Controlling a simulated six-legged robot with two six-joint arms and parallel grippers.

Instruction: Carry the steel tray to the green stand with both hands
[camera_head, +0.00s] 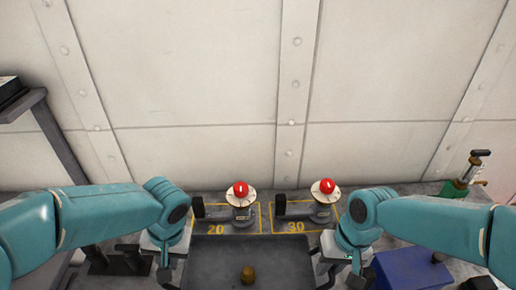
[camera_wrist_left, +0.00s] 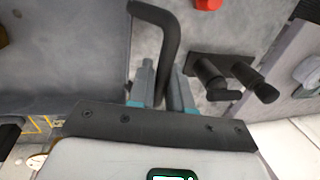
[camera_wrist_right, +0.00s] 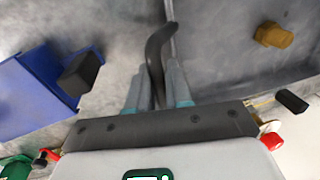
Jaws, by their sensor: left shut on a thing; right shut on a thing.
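The steel tray (camera_head: 212,262) is dark grey and shows at the bottom middle of the head view, its near part cut off. A small brass-coloured piece (camera_head: 248,274) stands on it, also seen in the right wrist view (camera_wrist_right: 274,35). My left gripper (camera_wrist_left: 160,82) is shut on the tray's dark left handle (camera_wrist_left: 172,38). My right gripper (camera_wrist_right: 158,82) is shut on the right handle (camera_wrist_right: 156,45). Whether the tray touches a surface below I cannot tell. I cannot make out a green stand in any view.
Two red-topped fixtures (camera_head: 240,190) (camera_head: 323,187) stand behind the tray in yellow boxes marked 20 and 30. A black fitting (camera_wrist_left: 230,75) is left of the tray. A riveted wall closes the back.

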